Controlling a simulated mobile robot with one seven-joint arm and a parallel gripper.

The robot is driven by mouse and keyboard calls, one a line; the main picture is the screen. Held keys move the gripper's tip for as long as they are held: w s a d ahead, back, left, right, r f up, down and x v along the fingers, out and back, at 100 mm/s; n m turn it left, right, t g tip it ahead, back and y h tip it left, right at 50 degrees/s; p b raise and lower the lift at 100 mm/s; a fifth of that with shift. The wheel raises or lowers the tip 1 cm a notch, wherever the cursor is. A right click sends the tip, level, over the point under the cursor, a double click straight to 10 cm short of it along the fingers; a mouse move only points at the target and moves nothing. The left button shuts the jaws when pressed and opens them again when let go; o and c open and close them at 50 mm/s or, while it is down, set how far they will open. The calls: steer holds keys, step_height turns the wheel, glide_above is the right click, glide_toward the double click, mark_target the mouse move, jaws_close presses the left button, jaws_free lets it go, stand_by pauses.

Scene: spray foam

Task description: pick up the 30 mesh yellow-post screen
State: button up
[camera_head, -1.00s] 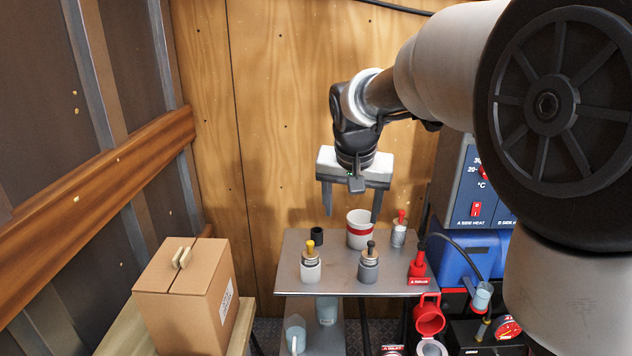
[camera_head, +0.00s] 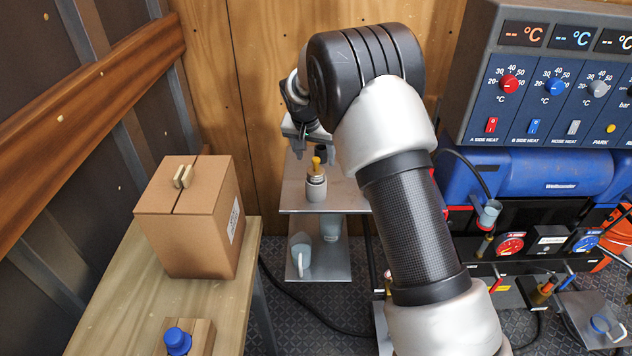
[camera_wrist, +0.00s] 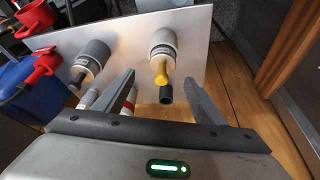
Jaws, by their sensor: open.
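The yellow-post screen (camera_head: 316,189) stands upright at the front of the metal shelf top, a pale cylinder with a yellow post on it. It also shows in the wrist view (camera_wrist: 163,45), its yellow post pointing toward my gripper. My gripper (camera_wrist: 160,77) is open and empty, with the yellow post seen between its fingertips. In the head view my gripper (camera_head: 307,148) is just behind and above the screen, partly hidden by my arm. The mesh number is not readable.
A small black cup (camera_wrist: 166,95) is behind the yellow post. A cardboard box (camera_head: 188,225) sits on a wooden bench to the left.

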mark_target(315, 164)
steer(key=shift+a+x, duration=0.2)
steer(key=shift+x, duration=3.35)
steer(key=shift+s, duration=0.1)
steer(key=shift+c, duration=0.5)
